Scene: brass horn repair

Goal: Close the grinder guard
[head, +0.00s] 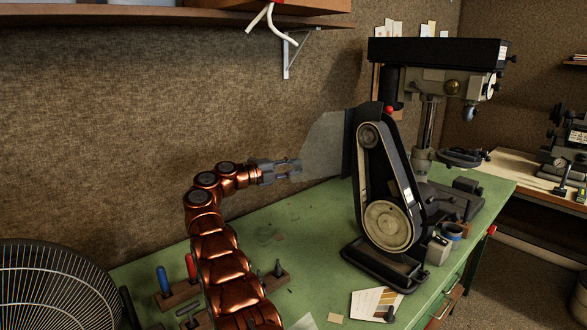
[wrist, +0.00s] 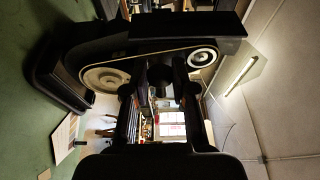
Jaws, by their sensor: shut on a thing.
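The grinder (head: 408,185) is a black upright belt machine with a large lower wheel and a small upper one, standing on the green bench. In the wrist view the grinder (wrist: 66,60) lies sideways across the top. The grinder guard (head: 325,143) is a clear, greyish panel that sticks out to the left from the grinder's upper left side. My gripper (head: 297,168) is at the guard's lower left edge, shut on it. In the wrist view my gripper's dark fingers (wrist: 158,88) show, but the clear panel between them is hard to make out.
A drill press (head: 430,105) stands behind the grinder. A fan (head: 50,285) is at the lower left, near wooden blocks holding tools (head: 177,298). A shelf (head: 190,16) hangs above on the wall. Papers (head: 375,303) lie at the bench front. The bench left of the grinder is mostly clear.

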